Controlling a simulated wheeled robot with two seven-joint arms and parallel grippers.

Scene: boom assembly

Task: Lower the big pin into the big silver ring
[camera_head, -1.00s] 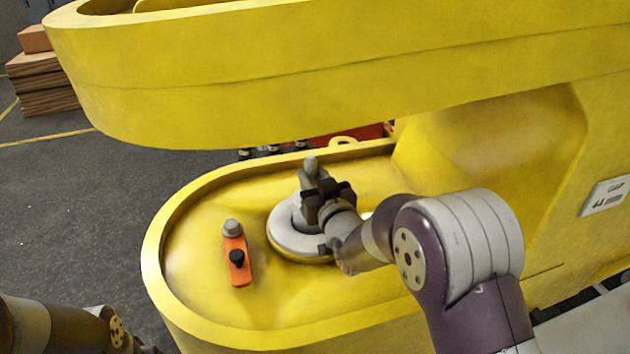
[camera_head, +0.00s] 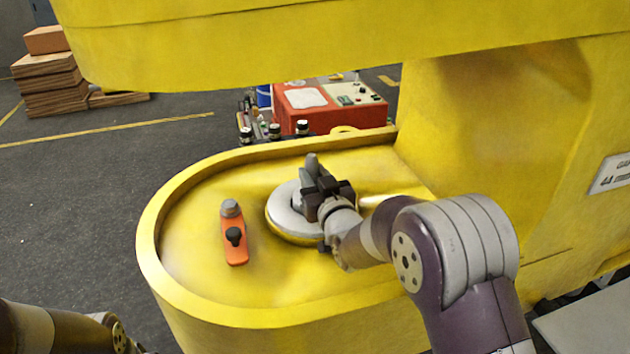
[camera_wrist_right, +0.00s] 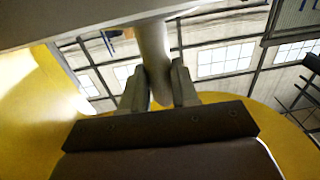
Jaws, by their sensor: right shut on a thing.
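My right gripper (camera_head: 322,190) comes in from the right and is shut on the big pin (camera_head: 312,161). The pin's grey end sticks up above the fingers in the head view. The big silver ring (camera_head: 286,221) lies on the yellow boom part, directly below and around the gripper. The fingers hide how far the pin is inside the ring. In the right wrist view the pin's grey shaft (camera_wrist_right: 153,50) stands between the two fingers (camera_wrist_right: 158,88), and a flat pale surface crosses the top. Only part of my left arm shows at lower left; its gripper is out of view.
A raised yellow rim (camera_head: 151,225) surrounds the recess. A large yellow beam (camera_head: 300,35) overhangs it. A red machine (camera_head: 330,105) stands behind. The recess floor left of the ring is mostly clear.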

